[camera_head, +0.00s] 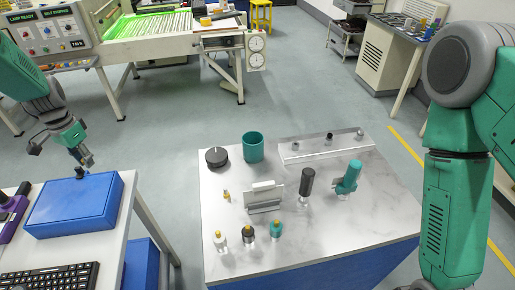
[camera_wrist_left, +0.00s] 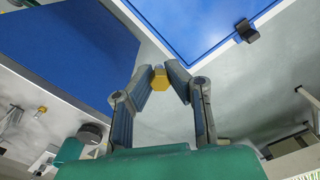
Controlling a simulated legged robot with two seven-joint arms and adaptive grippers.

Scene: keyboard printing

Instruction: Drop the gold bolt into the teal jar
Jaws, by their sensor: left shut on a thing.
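My left gripper (camera_head: 85,162) is over the far part of the blue case at the left. In the left wrist view, its two fingers (camera_wrist_left: 160,74) are shut on the gold bolt (camera_wrist_left: 160,80), which sits between the fingertips. The bolt is too small to make out in the head view. The open teal jar (camera_head: 253,147) stands upright at the back of the marble-topped table, well to the right of my left gripper. A teal shape at lower left of the wrist view may be this jar. My right arm is at the right; its gripper is out of view.
The blue case (camera_head: 75,205) and a keyboard (camera_head: 50,278) lie on the white left table. A gap separates it from the marble-topped table (camera_head: 330,230). A black round lid (camera_head: 217,157) sits beside the jar; several small bottles, a holder (camera_head: 265,198) and a rail stand around.

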